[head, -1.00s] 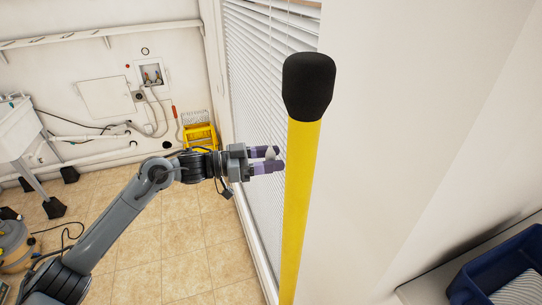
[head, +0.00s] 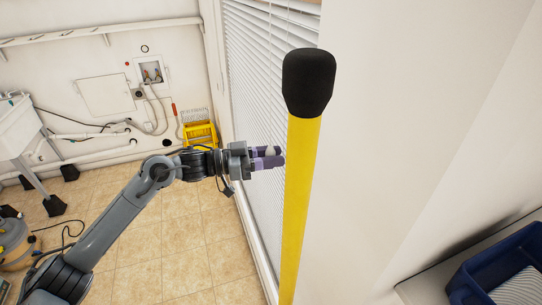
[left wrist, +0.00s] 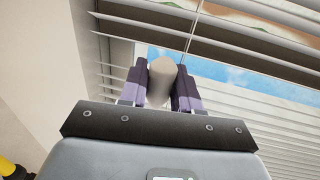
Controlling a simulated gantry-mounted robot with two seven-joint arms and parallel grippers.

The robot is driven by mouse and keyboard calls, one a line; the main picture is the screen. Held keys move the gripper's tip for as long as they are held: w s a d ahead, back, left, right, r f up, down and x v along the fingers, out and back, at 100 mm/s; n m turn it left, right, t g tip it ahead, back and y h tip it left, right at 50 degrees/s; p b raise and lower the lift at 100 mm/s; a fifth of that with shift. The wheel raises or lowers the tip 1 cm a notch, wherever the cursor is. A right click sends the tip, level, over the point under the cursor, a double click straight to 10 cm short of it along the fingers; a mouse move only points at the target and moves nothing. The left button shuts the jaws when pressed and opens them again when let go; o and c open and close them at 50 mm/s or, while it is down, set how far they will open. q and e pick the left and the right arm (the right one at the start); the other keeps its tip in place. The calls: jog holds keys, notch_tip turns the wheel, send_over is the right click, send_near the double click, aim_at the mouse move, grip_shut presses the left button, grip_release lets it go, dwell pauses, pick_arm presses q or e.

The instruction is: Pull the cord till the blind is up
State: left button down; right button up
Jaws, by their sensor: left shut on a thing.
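The white slatted blind (head: 262,85) hangs down over the window at the middle of the head view. Its slats (left wrist: 245,40) fill the top and right of the left wrist view, with blue and brown showing through the gaps. My left gripper (head: 274,156) is beside the blind, its purple fingers shut on a pale grey cord knob (left wrist: 161,82). A thin cord (left wrist: 191,38) runs upward from near the knob in the wrist view. The knob is mostly hidden by the fingers in the head view. My right gripper is not in view.
A yellow pole (head: 301,205) with a black cap (head: 308,82) stands close in front, just right of my left gripper. A yellow mop wringer (head: 200,134) is by the far wall. A blue bin (head: 470,275) is at lower right. Tiled floor (head: 190,245) is clear below.

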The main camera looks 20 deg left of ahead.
pick_arm(q)
notch_tip(320, 180, down, 44)
jog(key=b, duration=2.2)
jog(key=shift+r, duration=0.1)
jog(key=c, duration=0.9)
grip_release()
jog(key=shift+r, duration=0.1)
jog(key=v, duration=1.1)
jog(key=shift+d, duration=0.1)
